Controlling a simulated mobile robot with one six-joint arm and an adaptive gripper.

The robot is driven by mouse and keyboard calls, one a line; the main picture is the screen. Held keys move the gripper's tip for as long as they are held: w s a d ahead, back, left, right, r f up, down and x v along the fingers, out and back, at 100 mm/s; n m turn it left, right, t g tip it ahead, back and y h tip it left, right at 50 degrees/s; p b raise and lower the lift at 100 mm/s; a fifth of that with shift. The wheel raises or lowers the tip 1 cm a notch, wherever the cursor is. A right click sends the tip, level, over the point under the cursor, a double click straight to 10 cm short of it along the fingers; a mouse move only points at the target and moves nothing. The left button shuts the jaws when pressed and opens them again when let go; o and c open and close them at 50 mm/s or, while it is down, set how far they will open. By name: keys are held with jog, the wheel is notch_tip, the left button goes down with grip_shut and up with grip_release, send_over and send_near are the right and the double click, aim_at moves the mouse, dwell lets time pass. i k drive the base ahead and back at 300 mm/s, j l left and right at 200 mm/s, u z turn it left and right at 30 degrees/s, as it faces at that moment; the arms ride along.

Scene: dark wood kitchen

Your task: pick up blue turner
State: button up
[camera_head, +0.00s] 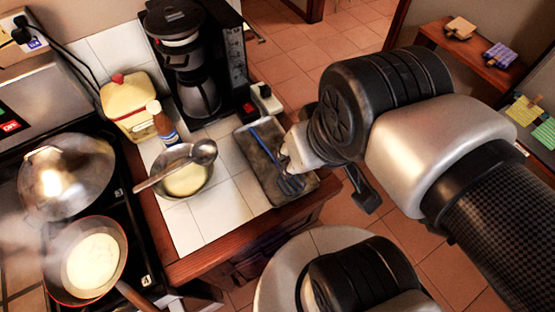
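The blue turner (268,149) lies on a dark flat tray (253,170) at the right end of the white tiled counter. Its thin blue handle points up and left, and its slotted head (291,185) is toward the tray's lower right. My gripper (328,178) hangs just right of the tray, close to the turner's head in the picture. One dark finger shows past the counter's edge; the other is not clear, so the opening cannot be judged. No contact with the turner can be made out.
A bowl (206,184) with a ladle (202,152) stands left of the tray, near a sauce bottle (161,122). A coffee maker (190,60) and a yellow canister (129,104) stand behind. A lidded pan (66,176) and a frying pan (90,262) are on the stove.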

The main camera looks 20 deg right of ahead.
aim_at(251, 130)
jog(key=z, duration=0.1)
jog(key=u, duration=2.1)
jog(key=z, duration=2.1)
jog(key=i+l+u, duration=0.1)
jog(key=l+u, duration=0.15)
jog(key=i+l+u, duration=0.2)
jog(key=k, duration=0.1)
